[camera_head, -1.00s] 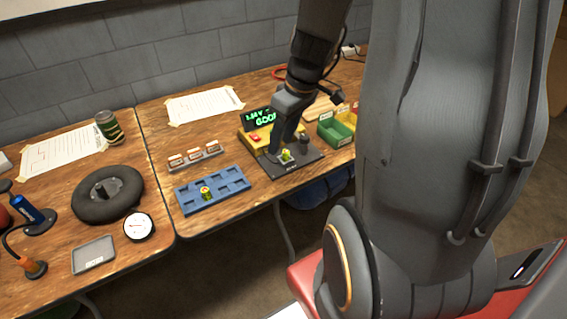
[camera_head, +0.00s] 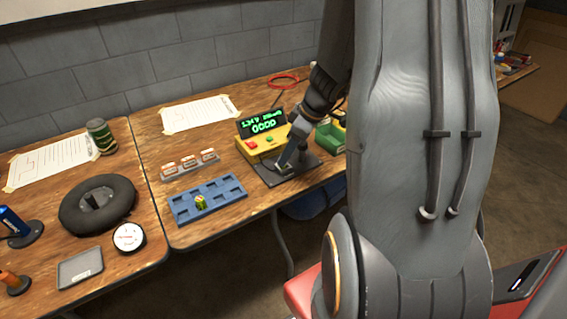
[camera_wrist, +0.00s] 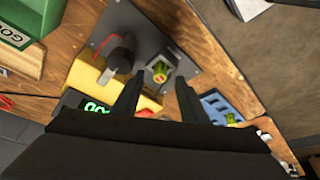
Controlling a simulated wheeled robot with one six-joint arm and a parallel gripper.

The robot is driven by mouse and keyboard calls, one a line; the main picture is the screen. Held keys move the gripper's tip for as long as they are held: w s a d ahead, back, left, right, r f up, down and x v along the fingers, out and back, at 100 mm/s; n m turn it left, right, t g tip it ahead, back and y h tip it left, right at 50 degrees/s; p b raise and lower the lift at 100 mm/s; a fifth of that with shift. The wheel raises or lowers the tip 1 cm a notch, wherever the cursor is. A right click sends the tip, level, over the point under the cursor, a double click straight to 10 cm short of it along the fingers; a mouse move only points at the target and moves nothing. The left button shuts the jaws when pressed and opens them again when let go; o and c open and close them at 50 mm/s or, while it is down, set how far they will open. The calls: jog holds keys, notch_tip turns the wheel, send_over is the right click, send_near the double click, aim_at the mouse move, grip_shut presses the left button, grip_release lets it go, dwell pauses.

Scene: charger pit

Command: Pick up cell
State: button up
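A green-and-yellow cell with a reddish end (camera_wrist: 160,72) sits in a small socket on a dark grey plate (camera_wrist: 178,45) in the wrist view. My gripper (camera_wrist: 159,84) is open, with its two dark fingers apart and pointing towards the cell, one to each side in the picture. I cannot tell whether they touch it. In the head view my gripper (camera_head: 284,164) is over the same plate (camera_head: 302,170) and hides the cell. A second, similar cell (camera_head: 200,202) stands in the blue tray (camera_head: 222,203); it also shows in the wrist view (camera_wrist: 230,118).
The yellow tester (camera_head: 252,147) with its lit green display (camera_head: 262,124) stands just behind the plate. A dark knobbed post (camera_wrist: 118,50) rises beside the socket. A green bin (camera_head: 327,137) is at right. A labelled rack (camera_head: 190,165) stands behind the blue tray.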

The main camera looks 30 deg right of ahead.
jog(key=shift+x, duration=1.3)
jog(key=shift+c, duration=0.4)
grip_shut()
jog(key=shift+r, duration=0.2)
